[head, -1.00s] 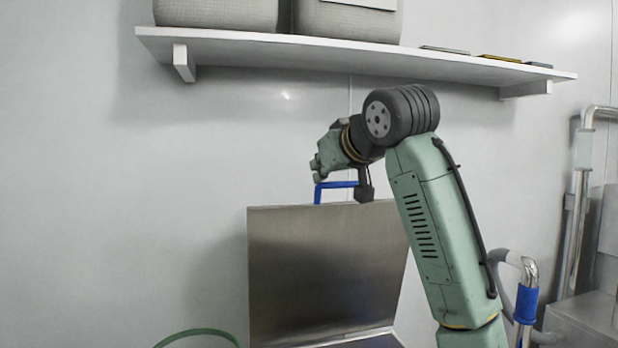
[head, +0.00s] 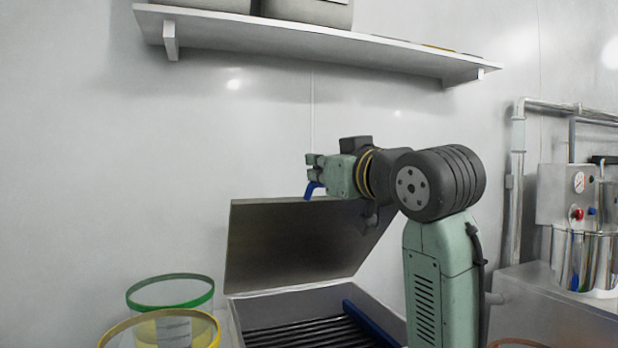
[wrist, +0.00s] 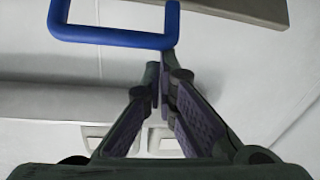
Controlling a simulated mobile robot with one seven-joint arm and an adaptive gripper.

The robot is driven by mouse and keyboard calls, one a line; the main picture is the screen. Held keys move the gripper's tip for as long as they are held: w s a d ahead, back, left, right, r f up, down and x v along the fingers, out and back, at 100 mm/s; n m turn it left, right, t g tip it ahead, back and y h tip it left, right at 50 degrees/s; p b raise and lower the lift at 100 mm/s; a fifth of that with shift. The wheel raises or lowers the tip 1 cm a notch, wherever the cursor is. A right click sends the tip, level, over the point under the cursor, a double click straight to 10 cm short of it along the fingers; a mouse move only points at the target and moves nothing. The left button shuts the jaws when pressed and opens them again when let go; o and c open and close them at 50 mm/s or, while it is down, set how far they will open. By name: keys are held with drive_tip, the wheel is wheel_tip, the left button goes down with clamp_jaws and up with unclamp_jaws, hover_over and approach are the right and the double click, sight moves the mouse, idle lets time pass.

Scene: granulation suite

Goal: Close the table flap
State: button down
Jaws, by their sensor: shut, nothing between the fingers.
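The table flap (head: 290,245) is a grey metal panel standing raised and tilted over the open table box (head: 285,292). Its blue handle (head: 313,190) shows at the flap's top edge in the head view and large at the top of the wrist view (wrist: 110,38). My gripper (head: 311,167) is at the flap's top edge, close to the handle. In the wrist view my gripper's fingers (wrist: 160,75) are together and empty, with the tips near the handle's lower bar. I cannot tell whether they touch it.
Inside the box are several black bars (head: 300,335) and a blue bar (head: 368,322). A green-rimmed container (head: 170,303) and a yellow-rimmed one (head: 160,316) stand at left. A wall shelf (head: 310,45) hangs above. Steel equipment (head: 590,260) stands at right.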

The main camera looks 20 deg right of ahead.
drive_tip(key=s+f+t+y+b, duration=0.1)
drive_tip(key=s+f+t+b, duration=0.3)
drive_tip(key=f+b, duration=0.8)
drive_tip(key=s+f+n+t+y+b, duration=0.1)
drive_tip(key=s+f+t+b, duration=0.2)
drive_tip(key=s+f+b, duration=0.6)
drive_tip(key=shift+s+f+n+t+b, duration=0.3)
drive_tip(key=shift+f+t+b, duration=0.1)
drive_tip(key=shift+f+b, duration=1.65)
drive_tip(key=s+d+f, duration=0.2)
drive_tip(key=s, duration=1.2)
drive_tip(key=shift+d+f, duration=0.1)
